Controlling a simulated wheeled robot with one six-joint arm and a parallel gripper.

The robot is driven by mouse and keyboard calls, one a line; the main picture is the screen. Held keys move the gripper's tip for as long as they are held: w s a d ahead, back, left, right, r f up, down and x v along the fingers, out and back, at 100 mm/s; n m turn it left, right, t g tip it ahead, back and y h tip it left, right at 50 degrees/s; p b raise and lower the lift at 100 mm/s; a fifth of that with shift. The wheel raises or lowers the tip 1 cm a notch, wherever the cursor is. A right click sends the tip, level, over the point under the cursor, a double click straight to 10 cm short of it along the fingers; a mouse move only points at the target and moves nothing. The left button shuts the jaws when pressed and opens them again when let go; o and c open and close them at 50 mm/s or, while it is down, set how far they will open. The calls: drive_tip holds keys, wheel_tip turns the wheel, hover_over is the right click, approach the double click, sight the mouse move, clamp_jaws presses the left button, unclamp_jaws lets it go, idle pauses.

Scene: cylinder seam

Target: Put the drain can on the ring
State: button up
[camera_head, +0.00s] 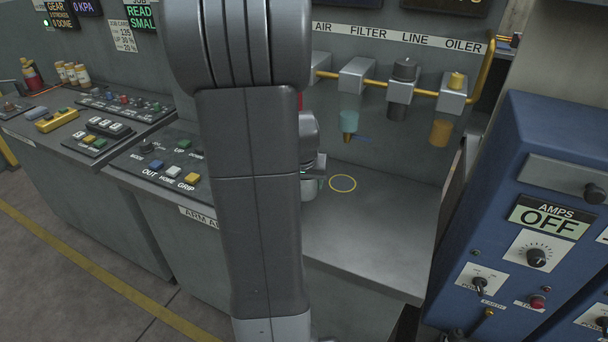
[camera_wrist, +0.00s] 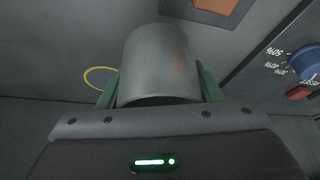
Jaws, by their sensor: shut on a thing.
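The drain can, a plain grey metal cylinder (camera_wrist: 160,62), fills the middle of the wrist view. My gripper (camera_wrist: 160,92) is shut on it, with a green finger on each side. In the head view a small part of the can (camera_head: 309,190) shows beside my arm, which hides most of my gripper. The ring is a thin yellow circle (camera_head: 343,192) on the grey bench top, empty, just right of the can in the head view. It also shows left of the can in the wrist view (camera_wrist: 86,73). I cannot tell whether the can touches the bench.
A filter line with a yellow pipe (camera_head: 428,92) and hanging bowls (camera_head: 348,122) runs along the wall behind the ring. A button panel (camera_head: 170,165) lies left of my arm. A blue cabinet (camera_head: 520,200) stands at the right. The bench front right of my arm is clear.

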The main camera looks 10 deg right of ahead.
drive_tip(key=w, duration=0.1)
drive_tip(key=w+d, duration=0.1)
drive_tip(key=w, duration=0.1)
drive_tip(key=shift+r+p, duration=0.1)
drive_tip(key=shift+p, duration=0.2)
drive_tip(key=shift+w+f, duration=0.15)
drive_tip(key=shift+f, duration=1.7)
drive_tip(key=shift+f, duration=0.2)
drive_tip(key=o, duration=1)
drive_tip(key=shift+r, duration=0.15)
